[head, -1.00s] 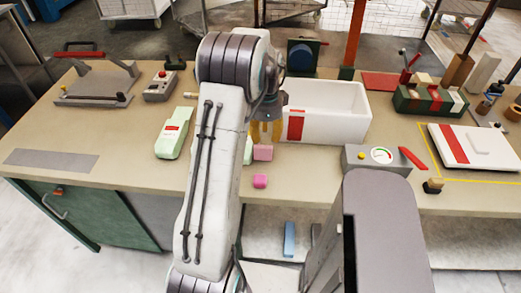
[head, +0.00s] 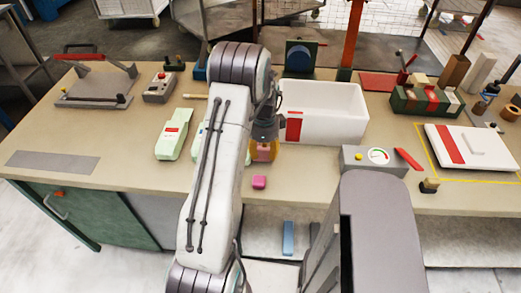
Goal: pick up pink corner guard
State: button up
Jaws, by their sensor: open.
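A pale pink piece (head: 264,156) sits on the bench just in front of the white bin. A smaller, brighter pink block (head: 259,182) lies nearer the bench's front edge. I cannot tell from shape which of them is the corner guard. My gripper (head: 263,148), with yellow-orange fingers, is open and low over the bench at the pale pink piece. The fingers overlap that piece in view and partly hide it; contact cannot be told. The brighter block is apart from the fingers, nearer the front.
The white bin (head: 345,108) with a red label stands right behind my gripper. A grey gauge box (head: 353,160) is to the right. A pale green device (head: 172,142) stands to the left. My arm hides part of another pale item.

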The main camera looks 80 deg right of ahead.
jog(key=shift+f, duration=0.2)
jog(key=shift+o, duration=0.4)
jog(key=c, duration=0.8)
